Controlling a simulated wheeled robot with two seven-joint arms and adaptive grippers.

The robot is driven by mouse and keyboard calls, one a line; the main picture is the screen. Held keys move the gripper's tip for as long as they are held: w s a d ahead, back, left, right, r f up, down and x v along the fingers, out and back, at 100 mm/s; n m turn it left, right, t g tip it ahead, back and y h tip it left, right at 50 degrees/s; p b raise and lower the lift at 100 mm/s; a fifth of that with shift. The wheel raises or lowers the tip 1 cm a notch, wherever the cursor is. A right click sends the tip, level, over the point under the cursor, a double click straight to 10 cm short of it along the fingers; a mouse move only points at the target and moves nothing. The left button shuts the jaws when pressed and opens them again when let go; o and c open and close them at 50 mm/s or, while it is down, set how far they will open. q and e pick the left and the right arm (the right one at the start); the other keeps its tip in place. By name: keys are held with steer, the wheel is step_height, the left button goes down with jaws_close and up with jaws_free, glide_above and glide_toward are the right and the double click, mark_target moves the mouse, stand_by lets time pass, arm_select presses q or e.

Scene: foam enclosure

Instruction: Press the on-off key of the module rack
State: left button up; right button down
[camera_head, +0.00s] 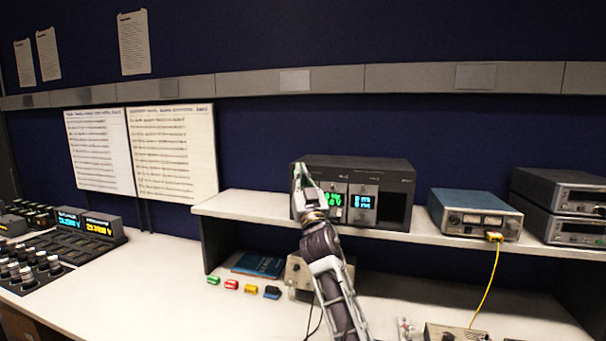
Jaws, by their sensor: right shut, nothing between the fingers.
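The module rack (394,172) is a dark box on the raised shelf, with two lit modules showing green and blue digits. My right gripper (299,168) is shut and empty, in front of the rack's left end. My right arm (332,270) reaches up from below and covers part of the rack's lower left front. I cannot make out the on-off key, and cannot tell whether the fingertips touch the rack. My left gripper does not show.
A blue-topped instrument (475,206) with a yellow cable and stacked grey units (570,228) stand right on the shelf (240,205). Small coloured connectors (231,285) and a blue book (259,265) lie below. A control console (70,245) is at left. The bench's left middle (160,285) is clear.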

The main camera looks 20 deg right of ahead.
steer(key=shift+s+a, duration=0.65)
steer(key=shift+s, duration=0.35)
steer(key=shift+s+a, duration=0.65)
steer(key=shift+s, duration=0.3)
steer(key=shift+d, duration=0.1)
